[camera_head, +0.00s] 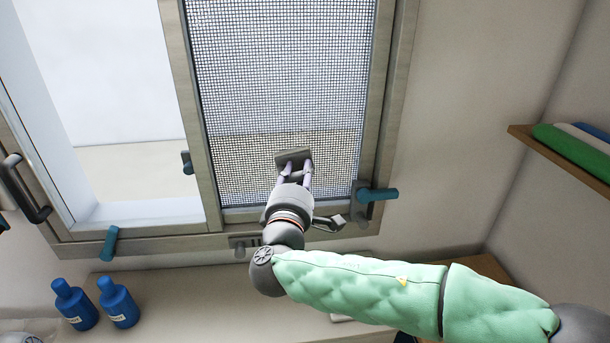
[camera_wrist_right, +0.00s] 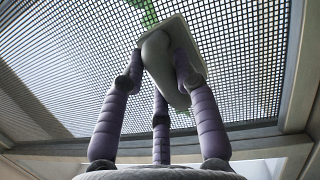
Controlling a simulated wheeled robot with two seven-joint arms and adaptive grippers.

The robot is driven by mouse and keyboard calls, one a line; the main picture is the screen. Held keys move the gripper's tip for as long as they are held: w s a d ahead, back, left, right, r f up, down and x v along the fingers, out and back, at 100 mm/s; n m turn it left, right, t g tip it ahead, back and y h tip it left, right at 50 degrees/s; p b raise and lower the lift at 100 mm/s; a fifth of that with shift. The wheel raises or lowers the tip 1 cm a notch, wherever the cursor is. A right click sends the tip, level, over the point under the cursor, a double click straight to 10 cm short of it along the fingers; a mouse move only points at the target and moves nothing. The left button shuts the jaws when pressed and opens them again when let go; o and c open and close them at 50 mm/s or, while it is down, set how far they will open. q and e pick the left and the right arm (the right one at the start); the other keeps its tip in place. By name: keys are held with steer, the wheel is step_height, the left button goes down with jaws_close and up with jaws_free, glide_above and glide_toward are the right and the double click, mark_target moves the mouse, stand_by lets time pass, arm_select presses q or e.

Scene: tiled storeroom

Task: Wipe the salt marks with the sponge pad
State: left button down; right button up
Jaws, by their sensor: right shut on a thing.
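The sponge pad (camera_head: 291,157) is a small grey block at the lower part of the mesh window screen (camera_head: 285,70). My right gripper (camera_head: 296,170) is shut on it with purple fingers. In the wrist view the pad (camera_wrist_right: 190,50) has a rounded grey grip between the fingers of my right gripper (camera_wrist_right: 162,82), and its flat face is toward the mesh. I cannot tell whether it touches the mesh. A green patch (camera_wrist_right: 142,12) shows beside the pad; I cannot tell what it is. I cannot make out clear salt marks. My left gripper is not in view.
Two blue bottles (camera_head: 75,305) stand on the ledge (camera_head: 185,290) at lower left. Teal handles (camera_head: 377,194) stick out from the window frame (camera_head: 388,120). A shelf with folded cloths (camera_head: 572,150) is on the right wall.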

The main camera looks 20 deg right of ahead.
steer(key=shift+w+a, duration=0.85)
steer(key=shift+a, duration=2.35)
steer(key=shift+s+d+r+b, duration=0.3)
steer(key=shift+d+b, duration=0.2)
steer(key=shift+d, duration=0.4)
steer(key=shift+s+d+r+b, duration=0.2)
steer(key=shift+d+r+b, duration=0.3)
steer(key=shift+d, duration=0.45)
steer(key=shift+s+d+r+b, duration=0.25)
steer(key=shift+d+b, duration=0.3)
steer(key=shift+d, duration=0.35)
steer(key=shift+s+d, duration=0.1)
steer(key=shift+d, duration=0.2)
steer(key=shift+s+d+r+p, duration=0.7)
steer(key=shift+d+r, duration=0.55)
steer(key=shift+d, duration=1)
steer(key=shift+w+a+f+b, duration=0.15)
steer(key=shift+w+a, duration=0.3)
steer(key=shift+a, duration=0.85)
steer(key=shift+w+a+r+b, duration=0.15)
steer(key=shift+w+a, duration=0.25)
steer(key=shift+a, duration=0.9)
steer(key=a, duration=0.2)
steer(key=w+a, duration=0.1)
steer(key=a, duration=0.2)
steer(key=shift+w+a, duration=0.2)
steer(key=shift+a, duration=0.05)
